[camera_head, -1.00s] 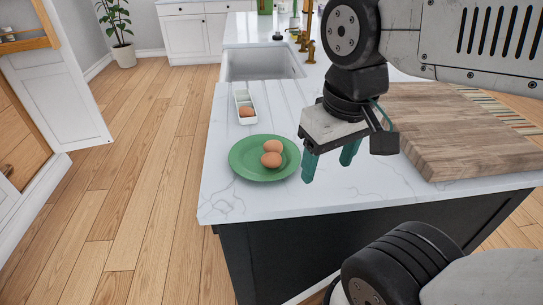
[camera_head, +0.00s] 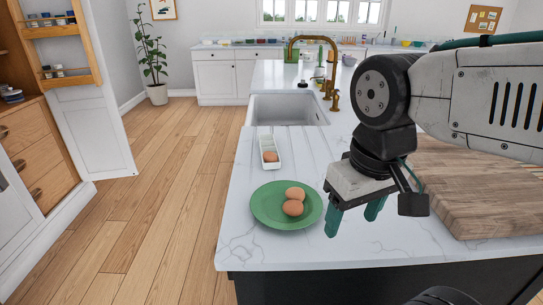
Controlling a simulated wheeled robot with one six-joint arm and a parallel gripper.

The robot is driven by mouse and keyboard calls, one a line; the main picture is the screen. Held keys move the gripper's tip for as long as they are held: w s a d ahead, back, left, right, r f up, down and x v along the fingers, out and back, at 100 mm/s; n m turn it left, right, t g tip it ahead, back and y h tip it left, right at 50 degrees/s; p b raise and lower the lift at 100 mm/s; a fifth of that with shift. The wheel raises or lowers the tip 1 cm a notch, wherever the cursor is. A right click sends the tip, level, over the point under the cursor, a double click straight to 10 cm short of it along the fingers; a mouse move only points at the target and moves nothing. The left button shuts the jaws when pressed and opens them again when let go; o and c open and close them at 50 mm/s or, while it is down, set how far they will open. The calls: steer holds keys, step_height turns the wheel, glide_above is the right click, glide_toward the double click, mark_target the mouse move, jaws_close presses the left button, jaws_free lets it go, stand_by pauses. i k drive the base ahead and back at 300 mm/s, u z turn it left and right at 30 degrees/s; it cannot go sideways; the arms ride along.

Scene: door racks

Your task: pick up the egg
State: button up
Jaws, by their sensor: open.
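Two brown eggs lie side by side on a green plate (camera_head: 265,212) on the white countertop. One egg (camera_head: 295,194) is at the back and the other egg (camera_head: 293,208) is in front of it. Another brown egg (camera_head: 270,157) sits in a small white tray (camera_head: 266,143) behind the plate. My gripper (camera_head: 354,219) has green fingers set apart, open and empty. It is just right of the plate, pointing down, apart from the eggs. Its height above the counter is hard to tell.
A wooden board (camera_head: 470,190) lies on the counter at the right. A sink (camera_head: 287,109) with a brass faucet (camera_head: 332,70) is behind the white tray. The counter (camera_head: 300,250) in front of the plate is clear. An open cabinet door (camera_head: 85,100) stands at the left.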

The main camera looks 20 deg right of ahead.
mark_target(293, 208)
steer(key=u, duration=1.3)
steer(key=k, duration=0.85)
steer(key=z, duration=1.4)
steer(key=i, duration=0.5)
steer(key=u, duration=0.1)
